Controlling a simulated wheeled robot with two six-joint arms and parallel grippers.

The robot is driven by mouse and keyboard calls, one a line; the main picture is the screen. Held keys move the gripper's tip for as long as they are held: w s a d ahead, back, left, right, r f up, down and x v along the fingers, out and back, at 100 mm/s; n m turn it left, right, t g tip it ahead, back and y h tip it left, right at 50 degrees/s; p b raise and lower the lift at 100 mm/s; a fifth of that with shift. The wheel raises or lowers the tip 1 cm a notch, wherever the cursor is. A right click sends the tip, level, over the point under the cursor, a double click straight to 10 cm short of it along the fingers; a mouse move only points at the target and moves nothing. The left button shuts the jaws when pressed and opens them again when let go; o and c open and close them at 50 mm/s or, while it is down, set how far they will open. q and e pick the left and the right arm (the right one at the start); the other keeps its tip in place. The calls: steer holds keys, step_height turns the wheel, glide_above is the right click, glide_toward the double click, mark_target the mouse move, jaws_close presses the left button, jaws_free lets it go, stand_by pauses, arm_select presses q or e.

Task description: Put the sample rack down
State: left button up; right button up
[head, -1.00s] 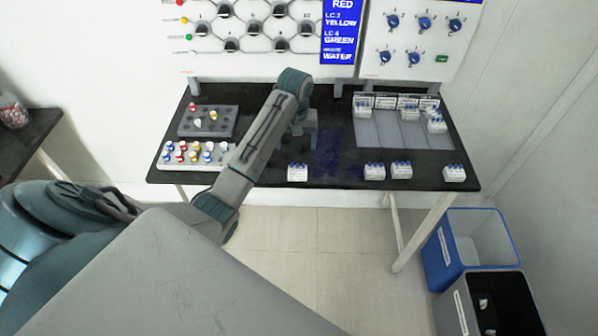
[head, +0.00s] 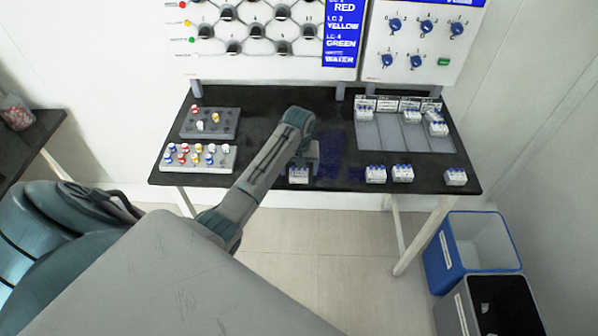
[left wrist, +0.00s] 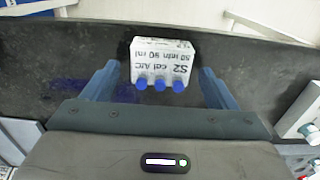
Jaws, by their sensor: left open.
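A small white sample rack (head: 299,175) with blue caps stands at the front edge of the black table. In the left wrist view the rack (left wrist: 162,58) has its printed label, reading S2, upside down, with three blue caps toward my gripper. My left gripper (head: 306,162) is over the table just behind the rack and partly covers it in the head view. In the left wrist view its fingers (left wrist: 158,70) are open, one on each side of the rack, with gaps to both. My right gripper is not in view.
Similar racks (head: 403,173) stand along the front edge to the right. A grey sectioned tray (head: 390,135) holds more at the back right. Two vial holders (head: 222,124) are at the left. A blue bin (head: 440,255) and a dark-lined bin (head: 462,312) stand on the floor.

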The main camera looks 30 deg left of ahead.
arm_select(q)
steer(key=shift+f, duration=0.15)
steer(key=c, duration=1.2)
steer(key=shift+o, duration=0.2)
